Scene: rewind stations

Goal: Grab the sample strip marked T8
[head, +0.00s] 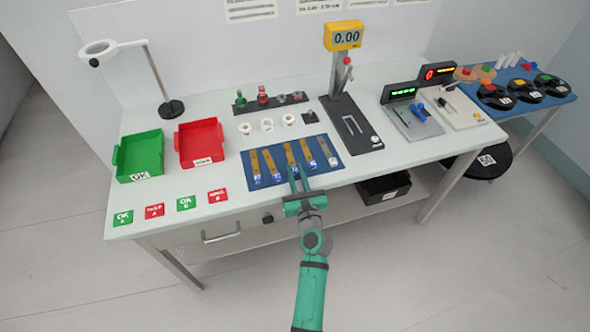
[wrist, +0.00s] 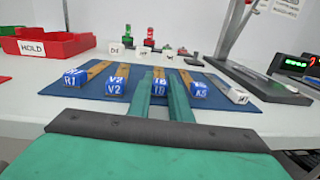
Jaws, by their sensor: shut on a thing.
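Several sample strips lie side by side on a blue mat (head: 332,146), brown with blue-and-white ends, the rightmost greyer with a white end. My gripper (head: 297,171) is at the near end of the middle strip (head: 289,153). In the wrist view, my gripper (wrist: 161,76) has its green fingers on either side of this strip's blue end (wrist: 160,86). The end's mark looks like T8 but is partly hidden by the fingers. The neighbouring strips read R1 (wrist: 75,78), V2 (wrist: 115,87) and K5 (wrist: 198,90). The held strip appears still on the mat.
A green tray (head: 117,157) and a red HOLD tray (head: 223,143) stand left of the mat. White rings (head: 267,125) and a rack (head: 240,104) are behind it. A gauge stand (head: 375,139) is close on the right. The table front is clear around my gripper.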

